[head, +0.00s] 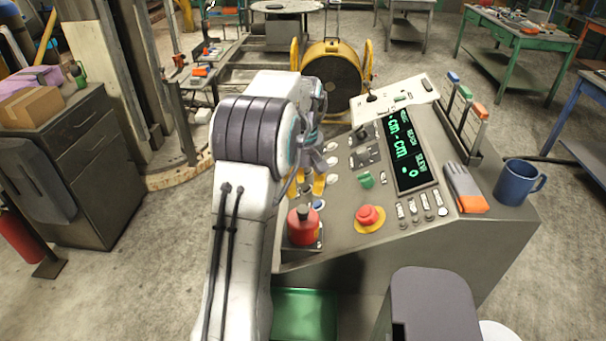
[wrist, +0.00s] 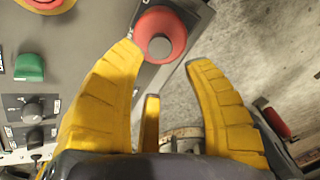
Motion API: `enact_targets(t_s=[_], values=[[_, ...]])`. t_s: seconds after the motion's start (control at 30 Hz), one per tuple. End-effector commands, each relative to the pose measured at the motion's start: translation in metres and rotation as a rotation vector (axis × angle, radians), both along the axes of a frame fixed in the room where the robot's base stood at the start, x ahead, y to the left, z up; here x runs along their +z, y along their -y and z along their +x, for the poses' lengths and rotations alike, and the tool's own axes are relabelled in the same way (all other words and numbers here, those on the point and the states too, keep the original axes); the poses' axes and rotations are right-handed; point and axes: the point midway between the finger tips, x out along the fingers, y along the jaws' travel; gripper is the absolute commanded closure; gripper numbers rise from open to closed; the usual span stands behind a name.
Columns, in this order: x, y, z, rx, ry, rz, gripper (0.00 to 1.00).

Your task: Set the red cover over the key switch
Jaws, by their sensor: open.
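The red cover (head: 302,230), a squat red cylinder with a grey knob on top, stands upright on a dark plate at the console's near left corner. In the wrist view the cover (wrist: 161,20) shows from above, near the top. My gripper (head: 307,187) is open and empty, with yellow fingers behind the cover in the head view. In the wrist view my gripper (wrist: 160,55) has its fingertips apart, just short of the cover and not closed on it. I see no key switch; I cannot tell whether it is under the cover.
The console (head: 330,256) carries a red stop button (head: 368,214), a green button (head: 366,180), a lit display (head: 407,155), gloves (head: 465,188) and a blue mug (head: 517,183). A green tray (head: 303,314) lies below its front. Open floor is at the left.

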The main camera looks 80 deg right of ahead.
Motion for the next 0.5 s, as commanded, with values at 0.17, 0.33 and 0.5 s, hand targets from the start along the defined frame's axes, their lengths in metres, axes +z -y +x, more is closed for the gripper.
enact_targets(t_s=[0.17, 0.33, 0.5], values=[[0.024, 0.0, 0.0, 0.0, 0.0, -0.001, 0.54], [0.036, 0.0, 0.0, 0.0, 0.0, -0.001, 0.54], [0.04, -0.001, 0.0, 0.0, 0.001, 0.001, 0.54]])
